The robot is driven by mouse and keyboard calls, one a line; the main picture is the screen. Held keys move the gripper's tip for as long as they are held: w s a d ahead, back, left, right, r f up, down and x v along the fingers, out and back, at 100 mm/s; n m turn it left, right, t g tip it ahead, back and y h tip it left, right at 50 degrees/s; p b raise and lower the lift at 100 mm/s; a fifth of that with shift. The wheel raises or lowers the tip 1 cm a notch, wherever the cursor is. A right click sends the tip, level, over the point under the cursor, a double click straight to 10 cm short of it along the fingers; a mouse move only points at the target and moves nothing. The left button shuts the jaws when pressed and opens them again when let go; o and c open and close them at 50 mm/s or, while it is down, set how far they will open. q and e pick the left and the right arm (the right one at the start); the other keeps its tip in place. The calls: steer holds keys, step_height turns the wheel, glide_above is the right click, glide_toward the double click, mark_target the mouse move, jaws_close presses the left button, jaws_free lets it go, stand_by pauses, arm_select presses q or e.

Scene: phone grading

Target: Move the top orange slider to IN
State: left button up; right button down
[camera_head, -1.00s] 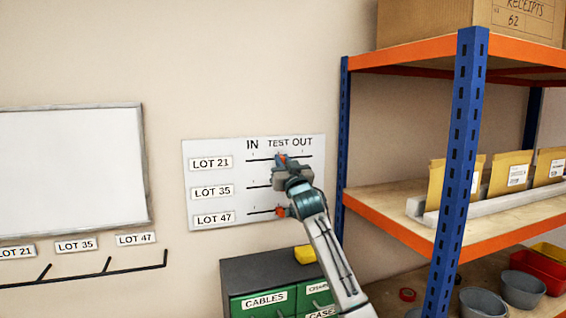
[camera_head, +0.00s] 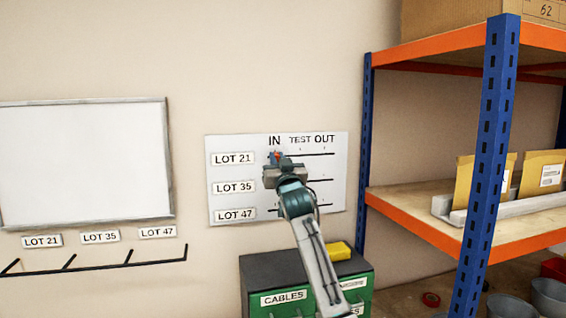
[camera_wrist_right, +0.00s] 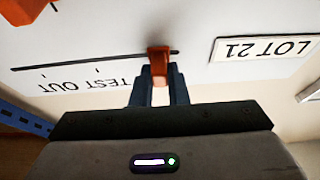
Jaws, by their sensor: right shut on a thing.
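The white board (camera_head: 222,145) on the wall has rows labelled LOT 21, LOT 35 and LOT 47, under the words IN, TEST and OUT. The top orange slider (camera_head: 276,155) is in the LOT 21 row, below the word IN. My right gripper (camera_head: 275,163) is shut on it. In the right wrist view, which is upside down, the fingers (camera_wrist_right: 158,88) clasp the orange slider (camera_wrist_right: 160,66) near the LOT 21 end of its black track. Another orange slider (camera_wrist_right: 22,9) shows at that view's corner. My arm hides parts of the lower rows. My left gripper is not in view.
A blue and orange shelf rack (camera_head: 494,150) stands right of the board. A cabinet with green drawers (camera_head: 262,302) is below, with a yellow object (camera_head: 340,250) on top. A whiteboard (camera_head: 80,160) and a hook rail (camera_head: 120,264) are at left.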

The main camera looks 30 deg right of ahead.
steer(key=c, duration=1.5)
jaws_free()
steer(key=shift+a+f, duration=0.1)
steer(key=shift+o, duration=0.5)
steer(key=shift+a, duration=0.2)
steer(key=b+v, duration=0.5)
steer(key=v, duration=0.5)
steer(key=shift+s+b, duration=0.3)
steer(key=shift+s, duration=0.1)
steer(key=shift+f, duration=0.15)
